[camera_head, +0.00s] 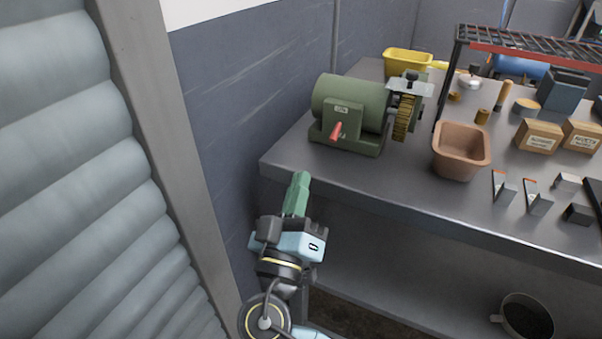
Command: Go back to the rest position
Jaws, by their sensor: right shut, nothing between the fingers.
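My right gripper (299,185) has green fingers and a pale blue and black body. It is shut and empty, in front of the left front corner of the metal workbench (400,196), near the dark panelled wall. It appears apart from the bench, though the exact gap is hard to tell. My left gripper is not in view.
A green bench machine (345,108) with a red lever stands near the bench's left corner. A brown tub (461,152), small boxes (538,137), metal blocks and a black-topped rack (525,45) stand farther right. A dark pot (525,318) is below. A ribbed shutter (70,160) fills the left.

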